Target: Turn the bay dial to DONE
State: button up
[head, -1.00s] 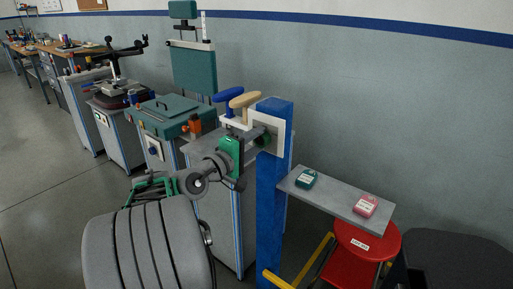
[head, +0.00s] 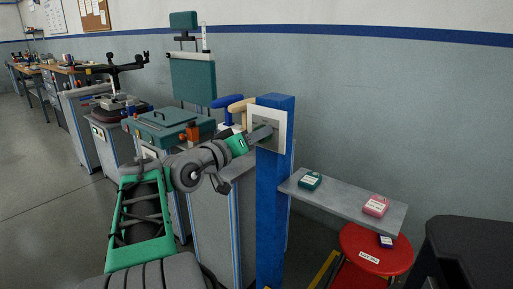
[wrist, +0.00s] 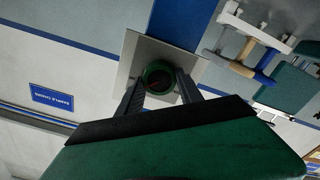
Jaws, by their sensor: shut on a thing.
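The bay dial is a dark round knob with a green rim (wrist: 158,78) on a square light-grey plate (wrist: 135,55). The plate (head: 284,118) is fixed to a blue post (head: 270,215). In the wrist view my gripper (wrist: 160,86) has one finger on each side of the knob, shut on it. A short reddish mark shows on the knob's face. In the head view my gripper (head: 264,134) reaches the plate from the left and hides most of the dial. No DONE lettering is readable, so I cannot tell the dial's setting.
A grey shelf (head: 340,199) right of the post holds a green box (head: 310,180) and a pink box (head: 376,205). A red stool (head: 375,250) stands below it. Blue and tan handled tools (head: 228,103) and a teal case (head: 168,120) lie left of the post.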

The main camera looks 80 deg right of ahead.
jog(key=shift+f+m+b, duration=0.1)
jog(key=shift+m+b, duration=1.1)
jog(key=shift+m, duration=0.1)
jog(key=o, duration=1.4)
jog(key=p+v, duration=0.1)
jog(key=v, duration=0.6)
jog(key=shift+a, duration=0.4)
jog(key=shift+w, duration=0.25)
